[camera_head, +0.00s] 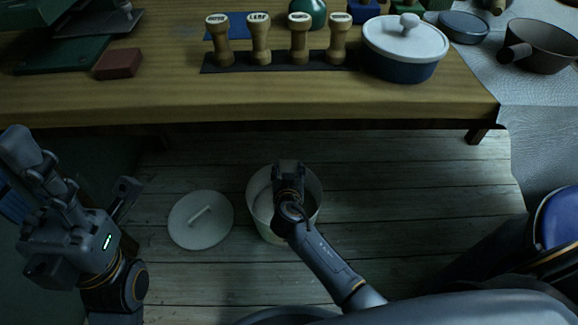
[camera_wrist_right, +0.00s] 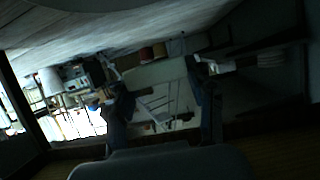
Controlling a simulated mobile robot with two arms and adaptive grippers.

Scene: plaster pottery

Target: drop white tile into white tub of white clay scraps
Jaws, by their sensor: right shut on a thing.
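The white tub (camera_head: 312,213) stands on the plank floor below the table, its lid off. My right gripper (camera_head: 288,166) is over the tub in the head view and covers much of its opening, so the clay scraps cannot be made out. In the right wrist view my right gripper (camera_wrist_right: 164,115) is shut on a pale flat slab, which looks like the white tile (camera_wrist_right: 155,73). The tile cannot be made out in the head view. My left gripper (camera_head: 80,225) is at the left edge, away from the tub; its jaws are unclear.
A round pale lid (camera_head: 192,229) lies on the floor left of the tub. The wooden table (camera_head: 240,102) holds several wooden stamps (camera_head: 260,40), a blue pot with a white lid (camera_head: 405,68) and a reddish block (camera_head: 118,64). Floor right of the tub is clear.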

